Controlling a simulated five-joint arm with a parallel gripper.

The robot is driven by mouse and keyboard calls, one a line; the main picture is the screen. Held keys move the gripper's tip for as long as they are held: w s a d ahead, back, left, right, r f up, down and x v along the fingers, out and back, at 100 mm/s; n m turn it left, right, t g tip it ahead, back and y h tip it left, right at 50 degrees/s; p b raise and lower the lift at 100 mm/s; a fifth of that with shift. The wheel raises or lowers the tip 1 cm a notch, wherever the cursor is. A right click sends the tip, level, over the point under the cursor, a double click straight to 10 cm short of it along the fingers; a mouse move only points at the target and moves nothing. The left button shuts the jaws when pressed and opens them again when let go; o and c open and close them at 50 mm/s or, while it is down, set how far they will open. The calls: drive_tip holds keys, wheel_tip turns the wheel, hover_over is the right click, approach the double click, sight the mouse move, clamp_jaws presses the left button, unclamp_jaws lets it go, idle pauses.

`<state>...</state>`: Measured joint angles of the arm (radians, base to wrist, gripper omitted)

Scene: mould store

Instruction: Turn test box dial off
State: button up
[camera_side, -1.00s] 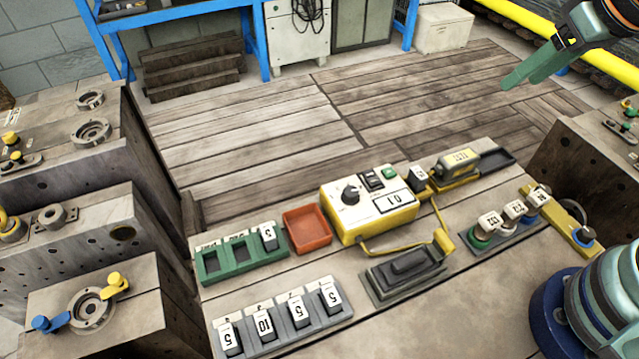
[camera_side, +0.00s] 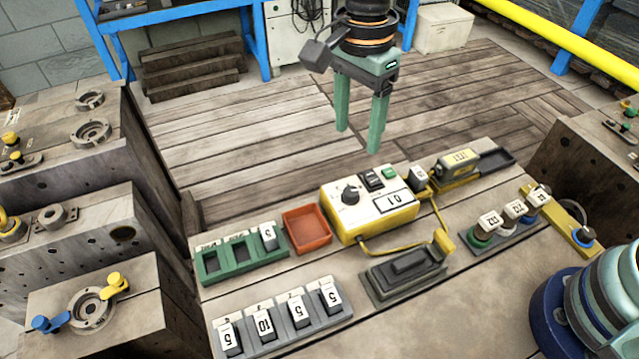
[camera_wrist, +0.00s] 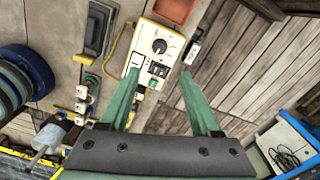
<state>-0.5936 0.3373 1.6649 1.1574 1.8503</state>
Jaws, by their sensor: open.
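The yellow and white test box (camera_side: 378,221) stands on the wooden bench in the side view. Its black dial (camera_side: 350,193) sits on the left of the top face, beside dark switches, a green button and a small display. In the wrist view the test box (camera_wrist: 150,35) is ahead of the fingers, with the dial (camera_wrist: 159,46) visible between their lines. My gripper (camera_side: 357,140) points down above and behind the box. Its two green fingers are apart with nothing between them, clear of the dial. The gripper also shows in the wrist view (camera_wrist: 158,82).
An orange tray (camera_side: 306,230) and a green rack (camera_side: 240,262) stand left of the box. A grey probe block (camera_side: 405,270) lies in front, with a yellow cable. Several numbered blocks stand in a grey rack (camera_side: 275,318). Capped pieces (camera_side: 512,212) stand right.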

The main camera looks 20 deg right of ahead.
sight(350, 191)
wheel_tip(350, 191, down, 12)
drive_tip(key=shift+s+a+f, duration=0.1)
drive_tip(key=shift+s+f, duration=0.05)
idle(0.4)
clamp_jaws()
